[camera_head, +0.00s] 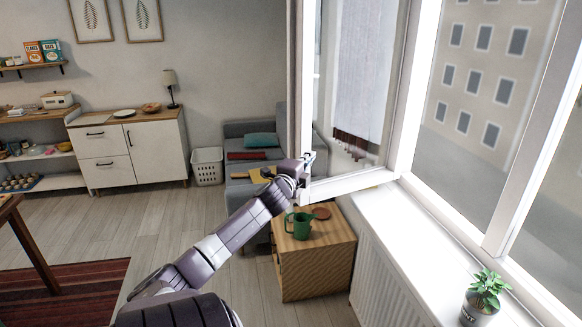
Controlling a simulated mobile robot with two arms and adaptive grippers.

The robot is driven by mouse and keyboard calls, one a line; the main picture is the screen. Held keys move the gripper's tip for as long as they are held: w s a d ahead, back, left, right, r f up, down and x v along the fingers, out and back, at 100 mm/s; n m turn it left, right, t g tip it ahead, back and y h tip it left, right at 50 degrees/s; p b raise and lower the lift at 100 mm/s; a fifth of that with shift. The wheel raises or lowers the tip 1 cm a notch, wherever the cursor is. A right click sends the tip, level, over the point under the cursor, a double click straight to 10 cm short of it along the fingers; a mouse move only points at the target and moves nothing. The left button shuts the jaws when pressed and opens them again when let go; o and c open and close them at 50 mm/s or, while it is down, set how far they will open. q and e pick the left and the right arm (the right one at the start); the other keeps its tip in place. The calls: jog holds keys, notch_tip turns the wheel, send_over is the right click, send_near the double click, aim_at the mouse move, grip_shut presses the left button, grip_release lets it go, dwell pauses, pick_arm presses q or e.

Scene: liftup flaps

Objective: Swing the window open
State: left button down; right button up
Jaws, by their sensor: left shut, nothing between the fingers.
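The window sash (345,185) with its white frame is swung inward from the window opening, above the wooden cabinet. It stands at an angle to the fixed window frame (408,150). My left gripper (305,163) is at the sash's free edge, near its lower corner. It is shut with nothing between the fingers. Whether it touches the frame is hard to tell. A handle on the sash is not clearly visible. My right gripper is out of view.
A wooden cabinet (317,262) with a green watering can (300,225) stands below the sash. A potted plant (486,292) sits on the white sill (410,235). A sofa (240,135) and a white basket (207,167) stand behind. The floor at left is mostly clear.

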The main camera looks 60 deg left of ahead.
pick_arm(q)
jog(key=s+d+b, duration=0.1)
jog(key=s, duration=0.6)
jog(key=shift+s+d+r, duration=0.2)
jog(key=shift+s+d, duration=0.1)
jog(key=shift+d, duration=0.05)
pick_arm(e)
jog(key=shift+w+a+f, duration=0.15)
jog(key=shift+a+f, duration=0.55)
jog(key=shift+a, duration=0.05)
